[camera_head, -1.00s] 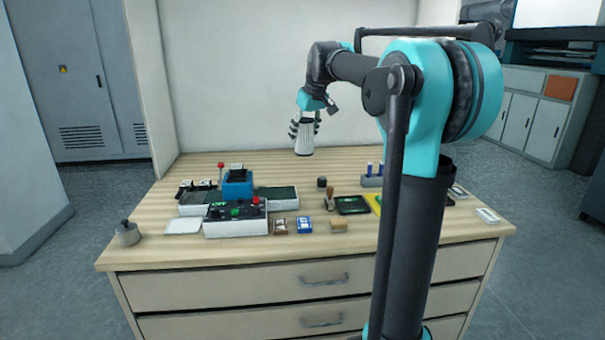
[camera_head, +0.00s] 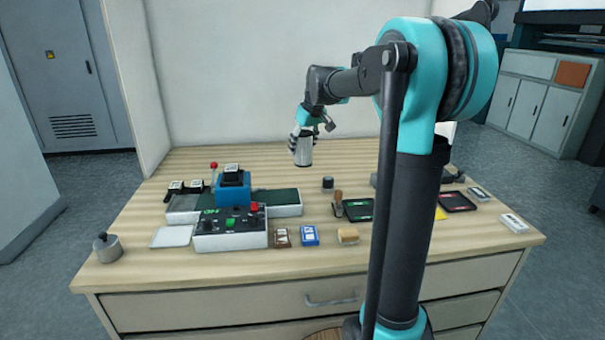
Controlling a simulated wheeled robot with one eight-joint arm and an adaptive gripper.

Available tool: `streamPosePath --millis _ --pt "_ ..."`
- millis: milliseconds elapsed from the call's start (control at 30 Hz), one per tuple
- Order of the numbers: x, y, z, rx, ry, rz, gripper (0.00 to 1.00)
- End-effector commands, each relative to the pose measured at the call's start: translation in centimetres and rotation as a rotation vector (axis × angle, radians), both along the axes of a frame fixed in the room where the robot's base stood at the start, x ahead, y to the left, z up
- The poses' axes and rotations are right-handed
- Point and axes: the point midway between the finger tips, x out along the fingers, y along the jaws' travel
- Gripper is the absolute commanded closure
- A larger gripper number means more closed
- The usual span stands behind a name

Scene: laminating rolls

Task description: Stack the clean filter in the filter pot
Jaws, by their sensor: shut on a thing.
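My gripper (camera_head: 302,135) is at the back of the wooden table and is shut on a pale, silvery white cylinder (camera_head: 303,152), held upright. The fingers wrap its upper part. I cannot tell for sure whether the cylinder is the clean filter, nor whether its bottom touches the table. A small round grey pot-like thing with a knob on top (camera_head: 107,248) stands at the table's front left corner. I cannot confirm that it is the filter pot. No other filter can be made out.
A machine with a blue block (camera_head: 233,190) and a control box (camera_head: 230,232) stands at left. A white plate (camera_head: 172,236), small packets (camera_head: 309,235), a stamp (camera_head: 338,203) and dark trays (camera_head: 457,202) lie towards the front and right. My arm hides part of the right side. The back left is clear.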

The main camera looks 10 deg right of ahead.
Motion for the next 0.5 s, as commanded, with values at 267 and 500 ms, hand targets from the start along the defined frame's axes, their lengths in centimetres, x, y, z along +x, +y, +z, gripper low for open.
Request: streamPosePath --millis 267,500 --pt "0.0 0.0 -5.5 0.000 0.000 0.000 0.76" --pt "0.0 0.0 -7.0 0.000 0.000 0.000 0.76"
